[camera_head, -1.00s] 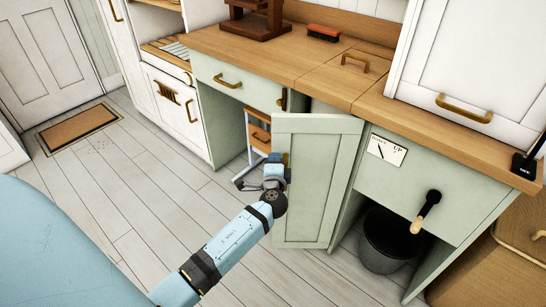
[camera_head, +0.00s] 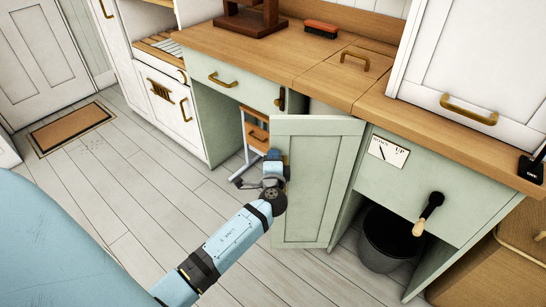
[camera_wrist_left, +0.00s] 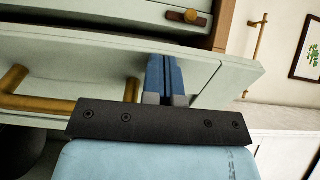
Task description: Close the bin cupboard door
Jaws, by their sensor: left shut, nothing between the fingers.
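The pale green cupboard door (camera_head: 312,185) stands open, swung out from the counter's front, between the drawer section and the bin space. My left gripper (camera_head: 273,156) is shut and empty at the door's left free edge. In the left wrist view its blue fingertips (camera_wrist_left: 164,75) are together, close against a green panel (camera_wrist_left: 70,65) with a brass bar handle (camera_wrist_left: 55,103) beside them. I cannot tell whether they touch it. A dark bin (camera_head: 385,240) stands in the open space right of the door. My right gripper is not in view.
A wooden counter (camera_head: 270,60) runs above, with a red brush (camera_head: 321,29) on it. A blue-grey stool-like frame (camera_head: 250,150) stands behind the gripper. A dark lever (camera_head: 428,212) sticks out above the bin.

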